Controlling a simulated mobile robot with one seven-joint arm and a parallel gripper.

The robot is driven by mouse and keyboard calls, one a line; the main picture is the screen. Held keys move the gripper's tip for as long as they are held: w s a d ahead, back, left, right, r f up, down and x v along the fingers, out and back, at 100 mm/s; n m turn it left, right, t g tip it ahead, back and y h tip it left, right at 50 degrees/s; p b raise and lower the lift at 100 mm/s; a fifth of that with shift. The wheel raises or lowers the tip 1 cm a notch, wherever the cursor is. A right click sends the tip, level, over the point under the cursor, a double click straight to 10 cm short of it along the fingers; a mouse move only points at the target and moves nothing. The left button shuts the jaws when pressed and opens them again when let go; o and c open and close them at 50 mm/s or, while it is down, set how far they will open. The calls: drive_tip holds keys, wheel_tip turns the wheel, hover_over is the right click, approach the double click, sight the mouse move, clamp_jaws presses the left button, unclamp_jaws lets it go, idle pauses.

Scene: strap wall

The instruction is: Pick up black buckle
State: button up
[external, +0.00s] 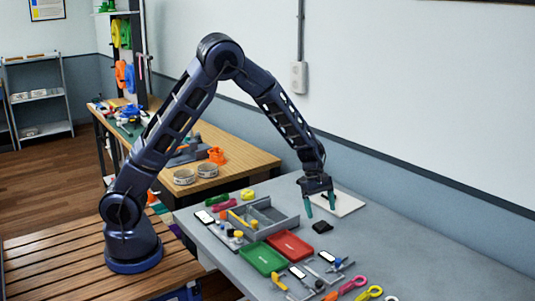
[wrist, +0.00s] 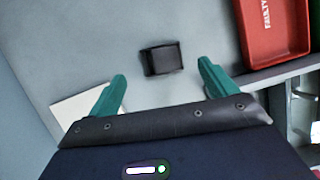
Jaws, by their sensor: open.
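The black buckle (wrist: 162,59) lies flat on the grey tabletop in the wrist view, above and between the two green fingertips. In the external view the black buckle (external: 322,227) is a small dark block on the table, just below my gripper (external: 320,206). My gripper also shows in the wrist view (wrist: 162,70). It is open and empty, its fingers spread wider than the buckle and pointing down. The fingers do not appear to touch the buckle.
A red tray (external: 290,246) and a green tray (external: 263,258) lie left of the buckle. A grey divided bin (external: 283,222) stands behind them. A white flat sheet (external: 345,203) lies near the wall. The table right of the buckle is clear.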

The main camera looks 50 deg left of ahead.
sight(323, 223)
drive_tip(key=shift+x, duration=2.55)
drive_tip(key=shift+a, duration=0.15)
drive_tip(key=c, duration=1.1)
drive_tip(key=shift+c, duration=0.2)
